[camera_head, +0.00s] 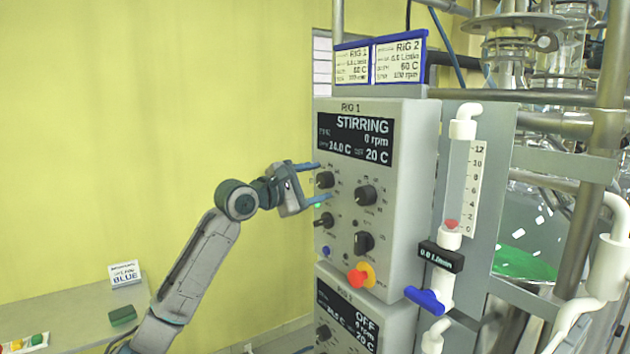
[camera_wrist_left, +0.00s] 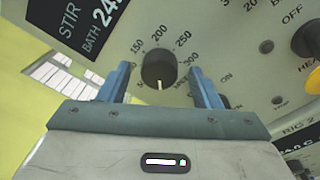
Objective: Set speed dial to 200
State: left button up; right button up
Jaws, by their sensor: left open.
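The speed dial (camera_head: 324,180) is a black round knob on the RIG 1 panel, under the display. In the left wrist view the knob (camera_wrist_left: 158,66) has numbers around it, with 150, 200, 250 and 300 readable; 200 is straight above it. A pale mark shows on the knob's lower side, away from the 200. My left gripper (camera_head: 318,182) is open at the panel. In the left wrist view its blue fingers (camera_wrist_left: 159,75) stand on either side of the knob, with gaps. My right gripper is not in view.
The RIG 1 display (camera_head: 354,138) reads STIRRING, 0 rpm. Other knobs (camera_head: 366,195) and a red emergency button (camera_head: 361,276) are close by on the panel. A flow tube (camera_head: 459,190) with a blue valve (camera_head: 426,299) stands right. Free room lies left, before the yellow wall.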

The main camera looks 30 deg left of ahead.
pick_arm(q)
jog(key=c, duration=1)
